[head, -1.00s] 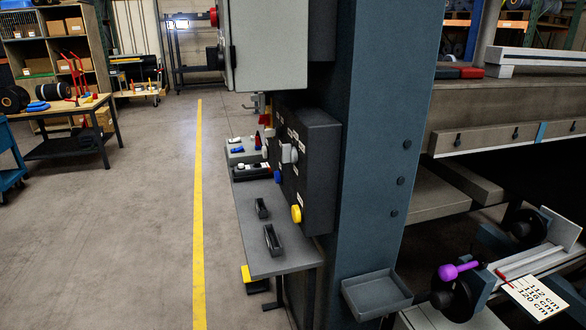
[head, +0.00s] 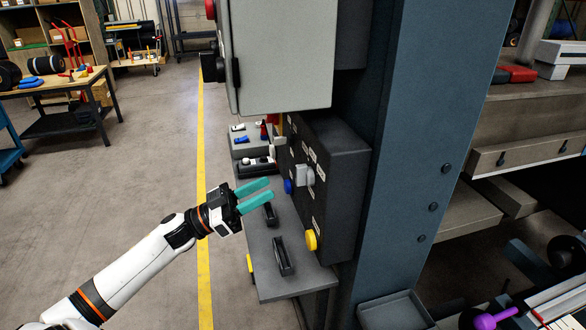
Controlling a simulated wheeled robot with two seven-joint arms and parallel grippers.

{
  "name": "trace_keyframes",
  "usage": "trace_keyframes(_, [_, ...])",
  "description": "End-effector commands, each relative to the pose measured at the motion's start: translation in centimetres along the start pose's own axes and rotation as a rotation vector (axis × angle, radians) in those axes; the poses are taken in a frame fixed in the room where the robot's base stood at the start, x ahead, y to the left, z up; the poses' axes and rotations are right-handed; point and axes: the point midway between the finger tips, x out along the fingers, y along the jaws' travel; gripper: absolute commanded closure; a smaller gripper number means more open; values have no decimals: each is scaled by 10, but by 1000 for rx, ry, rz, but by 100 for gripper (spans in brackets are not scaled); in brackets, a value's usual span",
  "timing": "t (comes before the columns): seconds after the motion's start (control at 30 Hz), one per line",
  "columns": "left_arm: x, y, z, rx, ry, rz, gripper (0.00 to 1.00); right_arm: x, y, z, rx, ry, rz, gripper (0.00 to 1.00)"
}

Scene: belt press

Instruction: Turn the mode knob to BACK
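The mode knob is most likely the light grey knob (head: 303,174) on the face of the dark control box (head: 342,165), which is fixed to the blue column. I see the panel at a steep angle, and its small labels are too small to read. A blue button (head: 288,186) and a yellow button (head: 311,240) are on the same face. My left gripper (head: 264,194) has two teal fingers, apart with a gap between them and nothing in it. It is to the left of the panel, over the grey shelf, apart from the knob. My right gripper is not in view.
The grey shelf (head: 300,281) below the panel holds two dark handle-like pieces (head: 282,257). A grey cabinet (head: 285,60) hangs above the panel. The blue column (head: 415,120) stands to the right. Open floor lies left of the yellow line (head: 201,150).

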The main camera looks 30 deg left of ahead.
Motion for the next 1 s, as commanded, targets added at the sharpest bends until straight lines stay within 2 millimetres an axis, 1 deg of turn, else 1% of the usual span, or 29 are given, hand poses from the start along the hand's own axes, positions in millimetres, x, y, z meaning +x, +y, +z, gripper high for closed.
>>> trace_keyframes(0.03, [14,0,6,1,-5,0,65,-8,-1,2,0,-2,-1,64])
trace_keyframes(0.2, [48,1,6,0,-5,1,65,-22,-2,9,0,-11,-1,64])
trace_keyframes(0.3, [63,1,4,0,-4,2,65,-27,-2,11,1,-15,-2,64])
trace_keyframes(0.4, [74,1,3,0,-2,3,65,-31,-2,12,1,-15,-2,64])
trace_keyframes(0.53, [81,1,1,-1,-1,4,65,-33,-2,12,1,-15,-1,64])
trace_keyframes(0.83, [82,1,-1,-1,1,4,65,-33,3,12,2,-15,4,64])
trace_keyframes(1.0, [82,1,-1,-1,1,4,92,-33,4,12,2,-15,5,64])
